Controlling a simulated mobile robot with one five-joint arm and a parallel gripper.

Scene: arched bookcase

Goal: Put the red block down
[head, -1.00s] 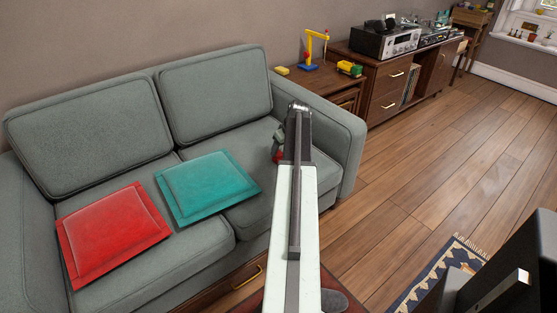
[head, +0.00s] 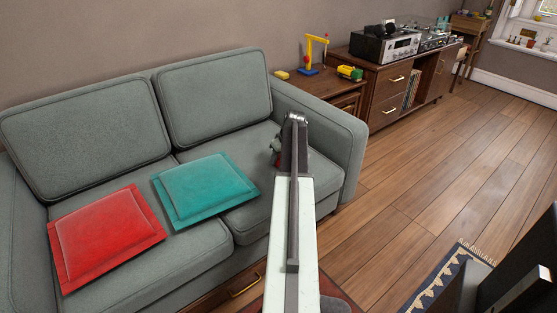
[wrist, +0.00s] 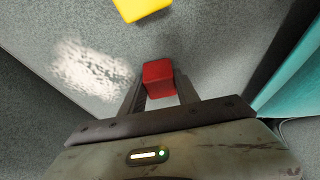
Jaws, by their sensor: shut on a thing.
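The red block (wrist: 158,76) sits between the two fingers of my gripper (wrist: 160,88) in the wrist view. My gripper is shut on it. Grey sofa fabric (wrist: 215,40) fills the view behind the block; I cannot tell whether the block touches it. In the head view a small bit of the red block (head: 276,160) shows left of my arm, over the right end of the sofa seat. My arm hides most of my gripper there.
A yellow thing (wrist: 143,7) lies on the grey fabric beyond the block. The teal cushion (head: 205,188) is left of my arm, and also shows in the wrist view (wrist: 290,80). A red cushion (head: 105,235) lies further left. The sofa's right armrest (head: 325,125) stands beside my arm.

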